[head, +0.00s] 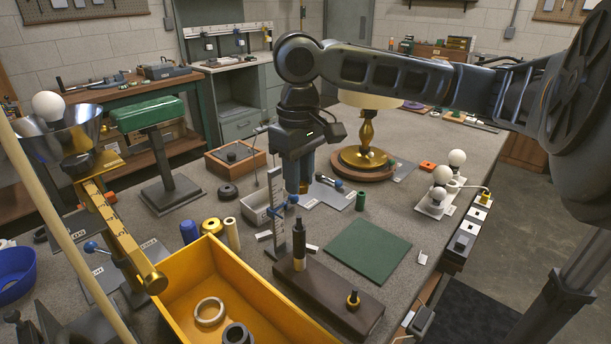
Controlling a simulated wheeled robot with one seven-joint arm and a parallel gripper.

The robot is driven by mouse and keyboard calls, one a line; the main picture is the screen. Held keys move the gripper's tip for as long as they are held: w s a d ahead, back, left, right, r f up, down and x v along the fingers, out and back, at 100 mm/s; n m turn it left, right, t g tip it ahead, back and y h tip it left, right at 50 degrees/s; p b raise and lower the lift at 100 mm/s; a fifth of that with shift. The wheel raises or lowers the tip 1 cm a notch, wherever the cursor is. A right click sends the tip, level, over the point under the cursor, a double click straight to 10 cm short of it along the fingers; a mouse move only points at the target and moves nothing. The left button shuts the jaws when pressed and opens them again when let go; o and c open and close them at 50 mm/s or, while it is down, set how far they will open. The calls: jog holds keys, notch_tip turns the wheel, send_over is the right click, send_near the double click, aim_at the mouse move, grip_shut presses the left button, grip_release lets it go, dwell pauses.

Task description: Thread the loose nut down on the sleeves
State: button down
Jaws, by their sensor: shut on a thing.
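A dark upright sleeve (299,238) stands on a long brown block (325,297), with a brass band low on it. A short dark stud with a brass collar (352,300) stands near the block's right end. My gripper (303,186) points down above and behind the tall sleeve, apart from it. Its fingers are shut on a part that they mostly hide, so I cannot tell whether it is the loose nut. No other loose nut can be told for sure in this view.
An upright ruler (276,212) stands close left of the sleeve. A yellow tray (183,322) with rings is in front left. A brass lamp (366,138) on a round wooden base stands behind right. A green mat (368,251) lies clear on the right.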

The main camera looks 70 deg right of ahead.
jog(key=shift+w+a, duration=0.15)
jog(key=shift+a, duration=0.25)
notch_tip(320, 180, down, 5)
jog(key=b, duration=0.4)
jog(key=shift+r+b, duration=0.1)
jog(key=shift+b, duration=0.25)
jog(key=shift+f+b, duration=0.95)
jog(key=shift+f, duration=0.7)
jog(key=shift+f, duration=0.1)
jog(key=shift+f, duration=0.15)
jog(key=c, duration=1.4)
grip_release()
grip_shut()
